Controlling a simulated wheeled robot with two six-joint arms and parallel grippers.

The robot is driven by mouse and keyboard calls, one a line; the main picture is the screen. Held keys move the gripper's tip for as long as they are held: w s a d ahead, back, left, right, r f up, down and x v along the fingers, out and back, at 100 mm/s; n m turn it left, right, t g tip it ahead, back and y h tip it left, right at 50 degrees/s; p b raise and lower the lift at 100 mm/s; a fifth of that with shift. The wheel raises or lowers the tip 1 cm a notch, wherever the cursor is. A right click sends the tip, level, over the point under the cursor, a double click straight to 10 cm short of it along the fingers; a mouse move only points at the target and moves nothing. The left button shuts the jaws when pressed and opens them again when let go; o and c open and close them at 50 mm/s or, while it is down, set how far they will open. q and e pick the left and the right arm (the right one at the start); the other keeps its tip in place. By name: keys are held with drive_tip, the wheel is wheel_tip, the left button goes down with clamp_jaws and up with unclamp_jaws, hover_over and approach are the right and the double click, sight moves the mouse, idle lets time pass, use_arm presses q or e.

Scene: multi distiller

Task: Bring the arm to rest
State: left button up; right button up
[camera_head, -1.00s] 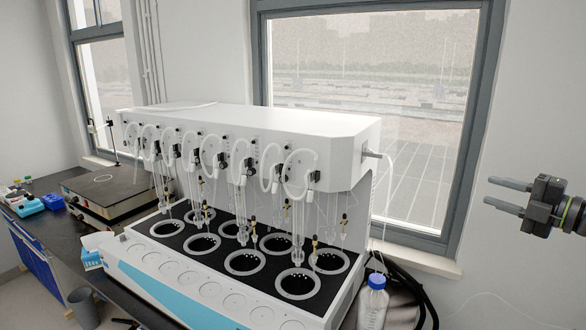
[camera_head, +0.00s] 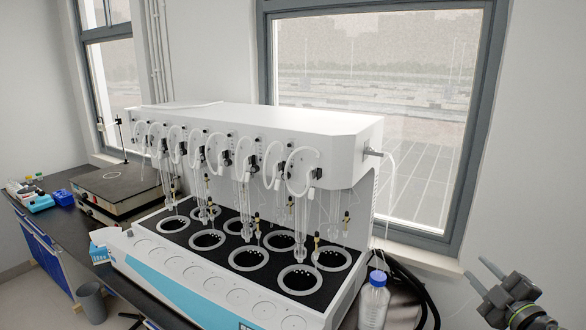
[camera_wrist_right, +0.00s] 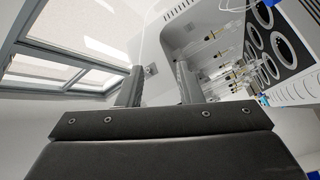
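My right gripper (camera_head: 478,270) is at the lower right of the head view, to the right of the distiller and apart from it. Its two fingers are spread with nothing between them. The fingers also show in the right wrist view (camera_wrist_right: 158,88), apart and empty. The white multi distiller (camera_head: 250,125) fills the middle of the head view, with looped tubes, glass pieces and round black-and-white wells. It also shows sideways in the right wrist view (camera_wrist_right: 205,30). My left gripper is not in view.
A clear bottle with a blue cap (camera_head: 374,300) stands at the distiller's right, beside black hoses (camera_head: 415,290). A flat-topped hotplate (camera_head: 115,183) and blue boxes (camera_head: 42,203) are on the bench at left. A grey bin (camera_head: 90,302) is below. Space right of the bottle is open.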

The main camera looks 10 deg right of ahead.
drive_tip(key=s+a+f+m+g+h, duration=0.4)
drive_tip(key=s+f+m, duration=0.35)
drive_tip(key=f, duration=0.45)
drive_tip(key=s+a+f+m+g+y, duration=0.1)
drive_tip(key=s+a+f+m+g, duration=0.35)
drive_tip(key=s, duration=0.75)
drive_tip(key=s+a+f+m+g, duration=0.1)
drive_tip(key=s+a+f+g, duration=0.65)
drive_tip(key=s, duration=0.55)
wheel_tip(320, 180, down, 33)
drive_tip(key=b, duration=0.7)
drive_tip(key=s+f+g+y+b, duration=0.1)
drive_tip(key=s+f+b, duration=0.4)
drive_tip(key=s+f, duration=1)
wheel_tip(320, 180, down, 4)
drive_tip(key=shift+a+f+g+b, duration=0.2)
drive_tip(key=shift+a+g+b, duration=0.05)
drive_tip(key=shift+g+b, duration=0.05)
drive_tip(key=shift+a, duration=0.1)
